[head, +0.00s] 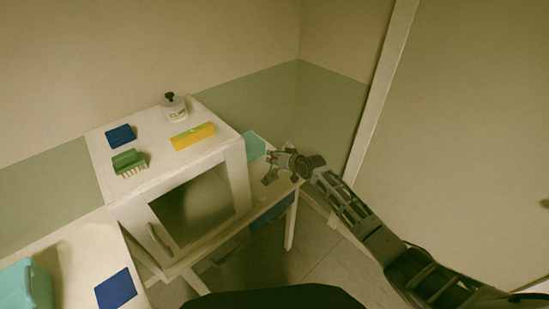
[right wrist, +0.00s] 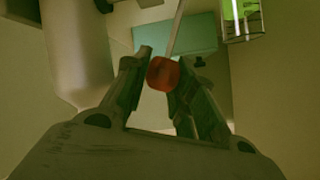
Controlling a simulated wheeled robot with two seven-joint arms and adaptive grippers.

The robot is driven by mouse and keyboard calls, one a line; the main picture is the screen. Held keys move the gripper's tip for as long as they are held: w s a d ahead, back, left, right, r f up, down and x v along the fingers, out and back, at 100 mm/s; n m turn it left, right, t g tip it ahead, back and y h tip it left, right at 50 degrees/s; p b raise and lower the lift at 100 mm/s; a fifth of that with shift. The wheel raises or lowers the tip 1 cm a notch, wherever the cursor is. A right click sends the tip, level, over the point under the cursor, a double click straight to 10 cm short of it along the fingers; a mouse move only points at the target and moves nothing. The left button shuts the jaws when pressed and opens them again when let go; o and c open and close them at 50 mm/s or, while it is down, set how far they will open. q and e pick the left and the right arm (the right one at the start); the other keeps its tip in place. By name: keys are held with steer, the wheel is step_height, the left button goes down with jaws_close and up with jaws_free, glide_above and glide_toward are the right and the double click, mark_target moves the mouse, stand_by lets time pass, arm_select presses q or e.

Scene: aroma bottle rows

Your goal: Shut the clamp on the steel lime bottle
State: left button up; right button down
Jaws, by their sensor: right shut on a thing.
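My right gripper (head: 272,166) is over the right end of the low table beside the white cabinet. In the right wrist view its two fingers (right wrist: 167,72) are closed around a small red-orange rounded thing (right wrist: 162,74), with a thin pale rod behind it. I cannot tell which bottle, if any, this belongs to. A smooth grey cylinder (right wrist: 75,45) stands to the left of the fingers. A clear vessel with lime-green contents (right wrist: 240,10) is cut off at the top right. I cannot tell which is the steel lime bottle. My left gripper is not in view.
The white cabinet (head: 128,205) carries a white bottle with a black cap (head: 175,110), a yellow block (head: 193,136), a green brush (head: 128,162) and a blue block (head: 121,135). A teal box (head: 254,146) is close behind my right gripper. A blue mat (head: 116,289) lies at lower left.

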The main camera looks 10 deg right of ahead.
steer(key=c, duration=1.1)
jaws_free()
steer(key=shift+c, duration=0.2)
steer(key=shift+s+d+r, duration=0.1)
steer(key=v, duration=1.1)
steer(key=shift+s, duration=0.35)
steer(key=shift+d+r, duration=0.1)
steer(key=shift+d, duration=0.05)
